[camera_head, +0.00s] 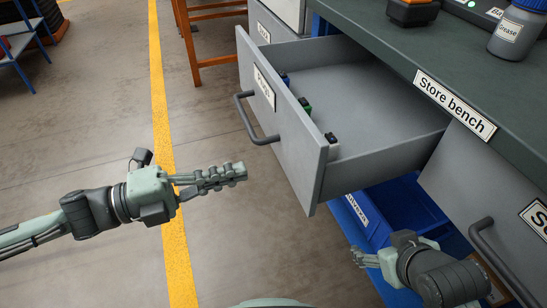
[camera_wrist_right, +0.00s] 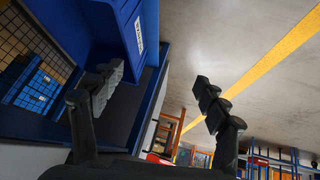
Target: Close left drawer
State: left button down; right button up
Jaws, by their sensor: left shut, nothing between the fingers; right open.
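The left drawer (camera_head: 290,130) is grey and pulled far out from under the bench in the head view. It has a dark bar handle (camera_head: 250,118) and a label on its front, and a few small items lie inside near the front. My left gripper (camera_head: 240,171) is shut and empty, in front of the drawer face and below the handle, apart from the handle. My right gripper (camera_head: 360,258) is low at the bottom right, near a blue bin under the bench. In the right wrist view my right gripper (camera_wrist_right: 155,85) is open with nothing between its fingers.
The dark bench top (camera_head: 440,60), labelled "Store bench", holds a grease bottle (camera_head: 512,32). A second drawer with a handle (camera_head: 495,260) is shut at the right. A blue bin (camera_head: 385,215) sits below the open drawer. The floor at the left is clear around a yellow line (camera_head: 158,90).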

aim_at(291, 157)
pick_arm(q)
jog(key=x, duration=0.7)
jog(key=shift+w+d+p, duration=0.1)
jog(key=shift+d+p, duration=0.15)
jog(key=shift+p, duration=0.05)
pick_arm(e)
jog(key=s+d+g, duration=0.1)
jog(key=s, duration=0.1)
jog(key=s+d+f+g+h, duration=0.1)
jog(key=s+d, duration=0.1)
jog(key=shift+f, duration=0.2)
